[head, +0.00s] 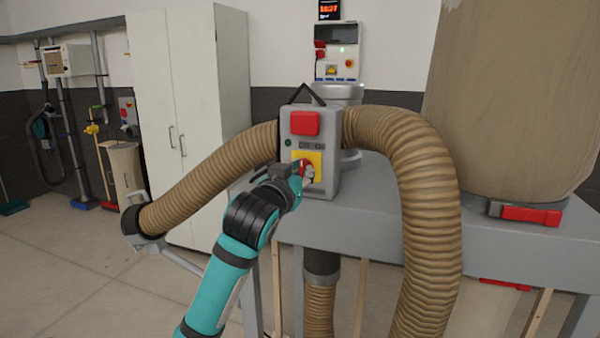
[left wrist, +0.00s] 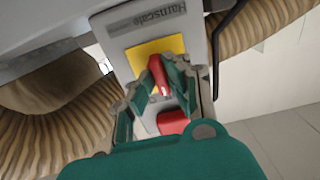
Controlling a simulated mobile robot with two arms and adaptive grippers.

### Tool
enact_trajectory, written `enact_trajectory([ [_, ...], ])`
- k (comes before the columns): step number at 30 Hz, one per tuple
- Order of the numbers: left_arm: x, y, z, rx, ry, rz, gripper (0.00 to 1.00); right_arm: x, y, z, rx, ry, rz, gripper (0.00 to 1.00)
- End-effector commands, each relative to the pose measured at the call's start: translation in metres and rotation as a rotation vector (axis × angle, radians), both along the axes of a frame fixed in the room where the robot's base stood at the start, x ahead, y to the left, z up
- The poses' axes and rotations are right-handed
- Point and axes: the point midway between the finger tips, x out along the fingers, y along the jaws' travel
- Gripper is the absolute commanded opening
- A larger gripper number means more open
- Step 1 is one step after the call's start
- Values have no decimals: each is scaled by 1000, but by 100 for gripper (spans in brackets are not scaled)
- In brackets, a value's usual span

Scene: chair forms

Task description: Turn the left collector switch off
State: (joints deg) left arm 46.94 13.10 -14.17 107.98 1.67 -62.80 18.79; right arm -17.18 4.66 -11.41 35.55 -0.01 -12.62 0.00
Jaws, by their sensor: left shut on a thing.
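The left collector switch is a red rotary knob (head: 307,167) on a yellow plate (head: 316,158), on the front of a grey box (head: 331,130). In the left wrist view the red knob (left wrist: 159,76) stands in front of the yellow plate (left wrist: 143,56), tilted a little in the picture. My left gripper (head: 299,176) is at the knob, with its fingers on either side of it. In the left wrist view the left gripper (left wrist: 156,85) is shut on the knob. In the head view the fingers partly hide the knob. My right gripper is out of view.
A ribbed tan hose (head: 215,175) runs left from the box and another (head: 430,220) bends down on the right. A large dust bag (head: 510,90) stands at right on the grey frame (head: 500,250). A white cabinet (head: 185,100) stands behind.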

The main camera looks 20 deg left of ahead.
Motion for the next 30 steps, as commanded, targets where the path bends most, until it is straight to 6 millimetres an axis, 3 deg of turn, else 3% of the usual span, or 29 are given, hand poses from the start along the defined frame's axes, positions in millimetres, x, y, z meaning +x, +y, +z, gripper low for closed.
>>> enact_trajectory([
  [13, 0, 0, 1, -12, -2, 0, 0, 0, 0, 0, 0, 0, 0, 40],
  [14, 0, 0, 1, -12, -3, 0, 16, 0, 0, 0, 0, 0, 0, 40],
  [18, 0, 0, 1, -11, -2, 0, 34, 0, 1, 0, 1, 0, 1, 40],
  [30, -9, 0, 1, -9, -3, -1, 36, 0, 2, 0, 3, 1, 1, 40],
])
